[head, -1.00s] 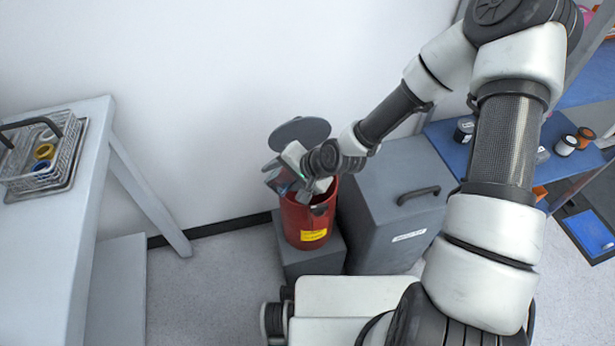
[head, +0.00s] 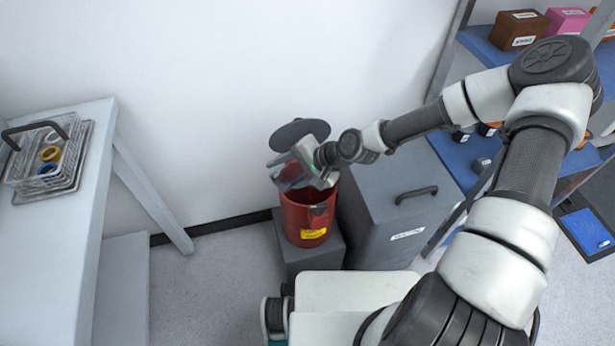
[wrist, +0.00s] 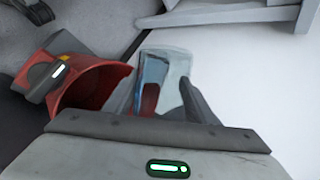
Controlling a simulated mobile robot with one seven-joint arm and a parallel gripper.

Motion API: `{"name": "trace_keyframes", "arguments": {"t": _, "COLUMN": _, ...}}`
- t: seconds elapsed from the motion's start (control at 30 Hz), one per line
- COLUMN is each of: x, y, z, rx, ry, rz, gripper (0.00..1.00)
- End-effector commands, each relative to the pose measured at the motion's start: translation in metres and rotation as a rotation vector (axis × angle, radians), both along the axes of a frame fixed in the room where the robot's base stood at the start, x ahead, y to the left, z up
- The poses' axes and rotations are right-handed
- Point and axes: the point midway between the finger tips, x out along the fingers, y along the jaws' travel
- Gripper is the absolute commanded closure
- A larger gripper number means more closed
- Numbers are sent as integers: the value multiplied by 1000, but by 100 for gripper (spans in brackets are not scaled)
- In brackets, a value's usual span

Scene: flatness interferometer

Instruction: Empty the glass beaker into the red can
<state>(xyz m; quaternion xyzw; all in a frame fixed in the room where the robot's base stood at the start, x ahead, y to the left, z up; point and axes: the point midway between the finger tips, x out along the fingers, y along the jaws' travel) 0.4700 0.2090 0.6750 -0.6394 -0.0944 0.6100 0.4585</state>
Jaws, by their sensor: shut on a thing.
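The red can (head: 304,222) with a yellow label stands on a grey block against the wall, its dark round lid (head: 300,131) raised behind the opening. My gripper (head: 284,176) is over the can's mouth, tipped to the left. In the wrist view my gripper (wrist: 158,100) is shut on the clear glass beaker (wrist: 178,62), which lies tilted between the fingers. The can (wrist: 97,88) shows its open mouth beside the beaker there. I cannot tell whether anything is left in the beaker. In the head view the gripper mostly hides it.
A grey cabinet (head: 385,205) with a black handle stands right of the can. A white table (head: 50,245) at the left carries a wire basket (head: 45,160) with coloured rolls. Blue shelves (head: 490,50) with boxes are at the right. The floor between table and can is clear.

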Motion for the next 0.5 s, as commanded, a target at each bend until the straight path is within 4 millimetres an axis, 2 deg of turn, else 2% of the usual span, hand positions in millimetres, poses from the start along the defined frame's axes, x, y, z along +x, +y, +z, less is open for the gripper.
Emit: {"name": "trace_keyframes", "arguments": {"t": 0.5, "x": -2, "y": 1, "z": -3, "rx": 42, "ry": 43, "rz": -4, "gripper": 75}}
